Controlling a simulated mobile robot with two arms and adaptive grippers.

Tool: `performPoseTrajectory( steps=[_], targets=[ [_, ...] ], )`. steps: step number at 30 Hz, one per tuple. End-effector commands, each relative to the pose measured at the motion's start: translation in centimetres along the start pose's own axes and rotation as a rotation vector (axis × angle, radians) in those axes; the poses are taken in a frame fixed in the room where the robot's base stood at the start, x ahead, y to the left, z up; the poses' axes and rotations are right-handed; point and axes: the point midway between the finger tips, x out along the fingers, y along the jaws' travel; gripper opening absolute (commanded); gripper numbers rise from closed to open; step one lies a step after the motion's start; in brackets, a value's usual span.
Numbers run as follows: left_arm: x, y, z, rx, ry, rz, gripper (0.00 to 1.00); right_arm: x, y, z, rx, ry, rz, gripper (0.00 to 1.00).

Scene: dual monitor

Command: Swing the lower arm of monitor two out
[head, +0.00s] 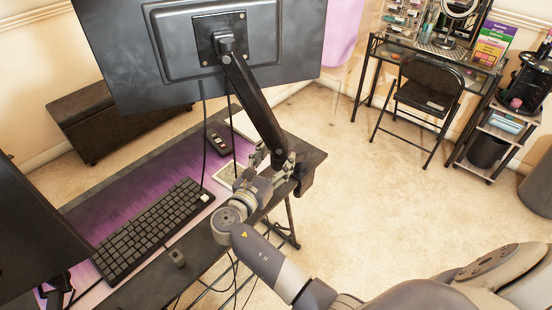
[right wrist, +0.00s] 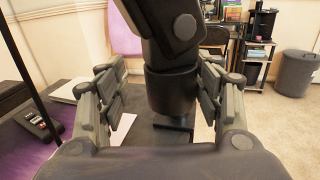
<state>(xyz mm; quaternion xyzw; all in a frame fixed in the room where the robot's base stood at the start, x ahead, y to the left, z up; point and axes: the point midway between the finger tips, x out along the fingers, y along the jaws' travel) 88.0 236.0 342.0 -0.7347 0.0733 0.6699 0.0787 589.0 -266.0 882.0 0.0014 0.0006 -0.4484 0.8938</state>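A monitor (head: 130,50) shows its dark back at the top of the head view. A black monitor arm (head: 252,100) runs from its mount down to the desk's right end. My right gripper (head: 273,160) is at the low end of this arm, above the desk edge. In the right wrist view, my right gripper (right wrist: 165,95) is open. Its fingers stand on either side of the arm's black round joint (right wrist: 171,90). The right finger is close to the joint; the left finger has a visible gap. The lower arm is mostly hidden behind the gripper. My left gripper is not in view.
A second monitor (head: 35,230) stands at the left. The desk (head: 310,150) holds a keyboard (head: 145,230) and a phone-like device (head: 216,140). Cables hang from the monitor. A folding chair (head: 425,95) and vanity table stand at the back right. The carpet between is clear.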

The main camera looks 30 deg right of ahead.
Motion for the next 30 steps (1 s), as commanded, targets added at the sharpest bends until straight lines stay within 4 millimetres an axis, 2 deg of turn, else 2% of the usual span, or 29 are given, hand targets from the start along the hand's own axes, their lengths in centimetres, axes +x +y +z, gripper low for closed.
performPoseTrajectory(
  steps=[11,22,25,30],
  targets=[
    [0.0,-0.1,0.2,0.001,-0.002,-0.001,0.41,-0.4,-0.1,0.0,-0.001,-0.001,-0.002,0.6],
    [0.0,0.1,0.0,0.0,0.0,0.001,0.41,-6.2,0.1,-0.1,-0.001,0.001,0.002,0.6],
    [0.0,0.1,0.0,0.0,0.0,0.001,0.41,-7.1,0.1,-0.1,-0.001,0.001,0.0,0.6],
    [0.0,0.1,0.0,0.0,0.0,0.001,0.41,-7.6,0.1,0.0,-0.001,-0.001,0.001,0.6]
  ],
)
